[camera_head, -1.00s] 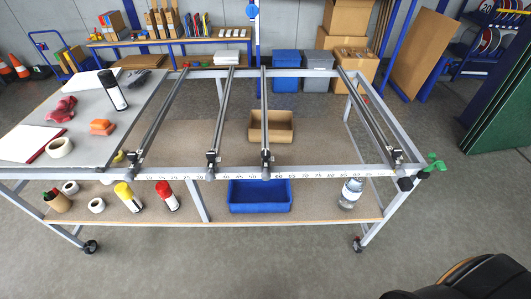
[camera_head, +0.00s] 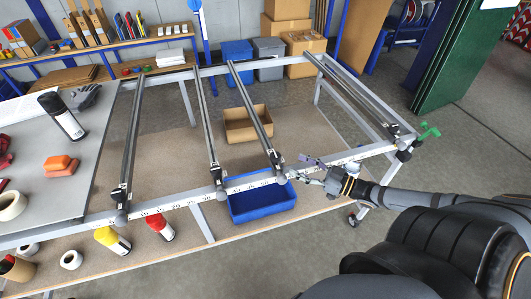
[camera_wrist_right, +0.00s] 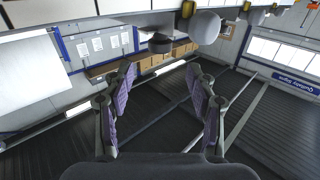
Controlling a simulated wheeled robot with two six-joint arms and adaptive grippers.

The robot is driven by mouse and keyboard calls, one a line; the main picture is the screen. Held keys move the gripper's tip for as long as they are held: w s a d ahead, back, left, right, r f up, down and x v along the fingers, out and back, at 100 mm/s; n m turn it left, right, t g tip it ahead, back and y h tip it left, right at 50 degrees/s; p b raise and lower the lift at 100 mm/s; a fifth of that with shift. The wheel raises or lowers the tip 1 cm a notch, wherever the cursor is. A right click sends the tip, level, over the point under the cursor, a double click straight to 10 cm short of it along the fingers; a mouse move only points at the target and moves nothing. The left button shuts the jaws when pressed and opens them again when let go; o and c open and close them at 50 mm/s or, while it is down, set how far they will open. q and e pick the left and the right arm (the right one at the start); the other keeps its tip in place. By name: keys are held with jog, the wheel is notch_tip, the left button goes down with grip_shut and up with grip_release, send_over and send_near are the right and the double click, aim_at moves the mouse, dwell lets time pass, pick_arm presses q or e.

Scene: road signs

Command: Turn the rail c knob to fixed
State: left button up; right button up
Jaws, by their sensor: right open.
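The rails lie across the frame table, each with a dark clamp and knob at its front end. I take the third rail from the left (camera_head: 247,100) as rail c; no letter is readable. Its knob (camera_head: 281,179) sits at the front bar, just above the blue bin. My right gripper (camera_head: 304,171) is open and empty, just right of this knob and apart from it. In the right wrist view the open fingers (camera_wrist_right: 162,78) show purple pads with nothing between them. A rounded grey knob (camera_wrist_right: 205,27) shows beyond them. My left gripper is not in view.
A blue bin (camera_head: 262,203) and a cardboard box (camera_head: 247,124) sit on the lower shelf. Other knobs (camera_head: 220,192) stand along the front bar with its number scale (camera_head: 245,186). A green clamp (camera_head: 429,131) is at the right corner. Spray cans (camera_head: 112,240) stand at the lower left.

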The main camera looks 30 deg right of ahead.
aim_at(275, 154)
jog(key=b+x, duration=0.4)
jog(key=x, duration=0.1)
jog(key=b+x, duration=0.3)
jog(key=shift+w+a+f, duration=0.15)
jog(key=shift+w+f, duration=0.05)
jog(key=shift+f, duration=0.15)
jog(key=shift+w+a+r+b, duration=0.25)
jog(key=shift+w+b, duration=0.15)
jog(key=shift+b, duration=0.1)
jog(key=shift+w+r, duration=0.1)
jog(key=shift+r, duration=0.05)
jog(key=shift+c, duration=0.4)
